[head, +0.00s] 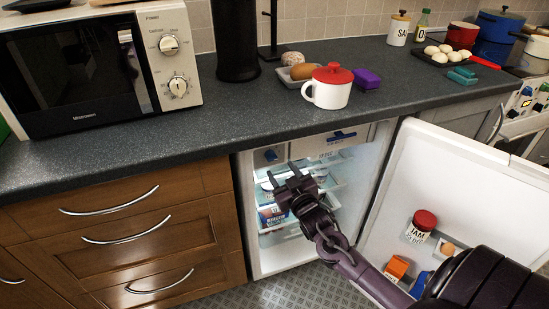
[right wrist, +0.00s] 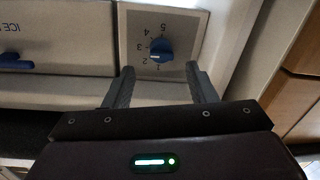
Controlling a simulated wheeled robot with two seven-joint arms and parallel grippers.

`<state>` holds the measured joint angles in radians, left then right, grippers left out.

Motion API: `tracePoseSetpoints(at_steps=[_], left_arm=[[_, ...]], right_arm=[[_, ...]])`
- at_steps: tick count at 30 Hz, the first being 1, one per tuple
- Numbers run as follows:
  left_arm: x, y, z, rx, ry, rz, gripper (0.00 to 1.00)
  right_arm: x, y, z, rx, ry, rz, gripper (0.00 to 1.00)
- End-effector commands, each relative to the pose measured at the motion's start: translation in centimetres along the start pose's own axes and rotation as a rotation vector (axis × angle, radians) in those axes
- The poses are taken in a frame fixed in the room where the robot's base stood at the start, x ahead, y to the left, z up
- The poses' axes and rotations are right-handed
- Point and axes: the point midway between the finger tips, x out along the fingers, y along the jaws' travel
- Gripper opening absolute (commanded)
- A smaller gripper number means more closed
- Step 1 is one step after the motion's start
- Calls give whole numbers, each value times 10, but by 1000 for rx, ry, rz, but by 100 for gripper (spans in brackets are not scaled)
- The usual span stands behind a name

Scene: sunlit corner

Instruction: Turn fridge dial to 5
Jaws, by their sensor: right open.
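The fridge dial (head: 270,155) is a small blue knob on a pale panel at the upper left inside the open fridge. In the right wrist view the dial (right wrist: 161,50) has printed numbers around it, and the view is turned; I cannot tell for sure which number it points at. My right gripper (head: 283,175) is open and empty, just in front of and below the dial. In the right wrist view its two fingers (right wrist: 160,82) point toward the dial, one to each side, without touching it. My left gripper is not in view.
The fridge door (head: 430,165) stands open at the right, with a jam jar (head: 421,226) on its shelf. An ice box flap with a blue handle (head: 341,136) is beside the dial. The countertop (head: 230,115) overhangs the fridge, and wooden drawers (head: 130,235) stand at its left.

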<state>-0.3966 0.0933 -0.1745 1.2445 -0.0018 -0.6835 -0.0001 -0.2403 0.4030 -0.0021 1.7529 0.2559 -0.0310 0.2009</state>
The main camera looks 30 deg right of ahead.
Motion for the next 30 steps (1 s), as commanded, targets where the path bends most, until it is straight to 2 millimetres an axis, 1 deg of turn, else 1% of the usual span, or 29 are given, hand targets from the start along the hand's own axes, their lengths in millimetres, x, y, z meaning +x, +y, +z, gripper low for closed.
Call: tracePoseSetpoints(at_steps=[1,3,9,13,21,22,23,30], left_arm=[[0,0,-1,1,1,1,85],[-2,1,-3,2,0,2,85],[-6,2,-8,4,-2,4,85],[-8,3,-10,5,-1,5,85],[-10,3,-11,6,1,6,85],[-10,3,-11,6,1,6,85],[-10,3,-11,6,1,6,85],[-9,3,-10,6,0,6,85]], right_arm=[[10,0,-1,-1,4,1,51],[21,0,-1,-1,4,0,51],[47,0,-1,0,4,0,51],[55,-1,-1,0,3,-2,51],[57,-1,-1,0,3,-2,51],[57,-1,-1,0,3,-2,50],[57,-1,-1,0,3,-2,46],[57,-1,-1,0,3,-2,14]])
